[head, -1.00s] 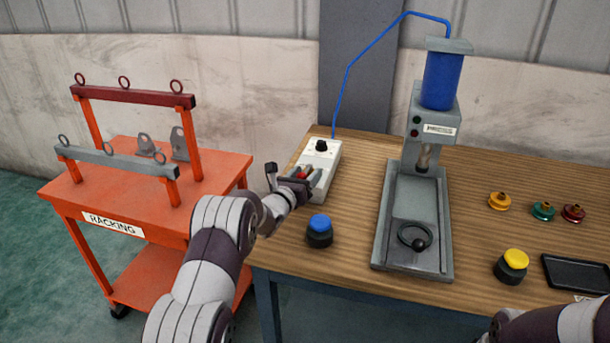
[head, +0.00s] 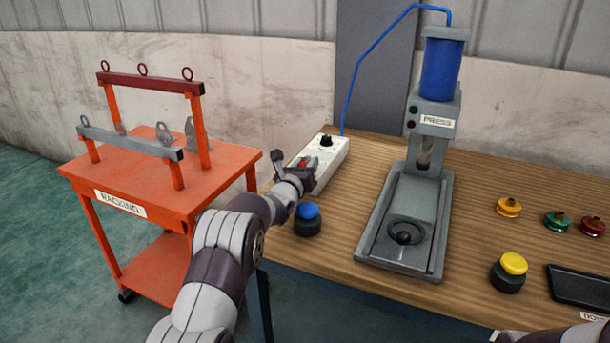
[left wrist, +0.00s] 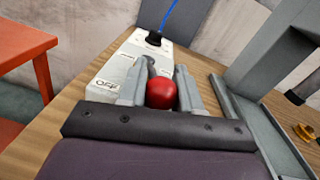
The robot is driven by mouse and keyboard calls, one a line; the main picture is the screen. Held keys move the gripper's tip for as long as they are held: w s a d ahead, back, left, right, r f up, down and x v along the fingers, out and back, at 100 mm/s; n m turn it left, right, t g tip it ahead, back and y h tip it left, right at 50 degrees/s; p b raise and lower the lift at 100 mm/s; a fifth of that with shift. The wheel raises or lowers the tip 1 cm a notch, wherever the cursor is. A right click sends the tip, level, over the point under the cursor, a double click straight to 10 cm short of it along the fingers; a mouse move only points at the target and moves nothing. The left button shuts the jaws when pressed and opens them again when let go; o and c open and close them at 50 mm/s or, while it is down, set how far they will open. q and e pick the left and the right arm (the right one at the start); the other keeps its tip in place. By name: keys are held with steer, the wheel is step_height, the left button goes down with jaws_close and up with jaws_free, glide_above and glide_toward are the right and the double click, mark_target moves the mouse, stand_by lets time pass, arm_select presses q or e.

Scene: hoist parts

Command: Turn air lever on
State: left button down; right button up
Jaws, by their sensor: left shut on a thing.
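The air lever's white box (head: 333,160) stands on the wooden table left of the press, with a black knob (head: 326,141) at its far end. The box also shows in the left wrist view (left wrist: 113,71), with an "OFF" label at its near end. The lever's red ball (left wrist: 161,93) sits between the fingers of my left gripper (left wrist: 161,88), which is shut on it. In the head view my left gripper (head: 303,172) is over the near part of the box and hides most of the red ball. My right gripper is out of view.
A blue button (head: 307,219) stands just in front of the box, close to my left arm. The press (head: 410,200) stands to the right, with a yellow button (head: 511,270) and several small colored parts beyond it. An orange racking cart (head: 150,185) is at the left.

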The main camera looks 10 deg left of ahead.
arm_select(q)
steer(key=c, duration=0.8)
jaws_free()
steer(key=shift+w+d, duration=0.1)
steer(key=s, duration=0.4)
steer(key=s+a, duration=0.1)
steer(key=s, duration=0.3)
steer(key=s+b, duration=0.1)
steer(key=s, duration=0.3)
steer(key=shift+s+a, duration=0.2)
steer(key=shift+s, duration=0.15)
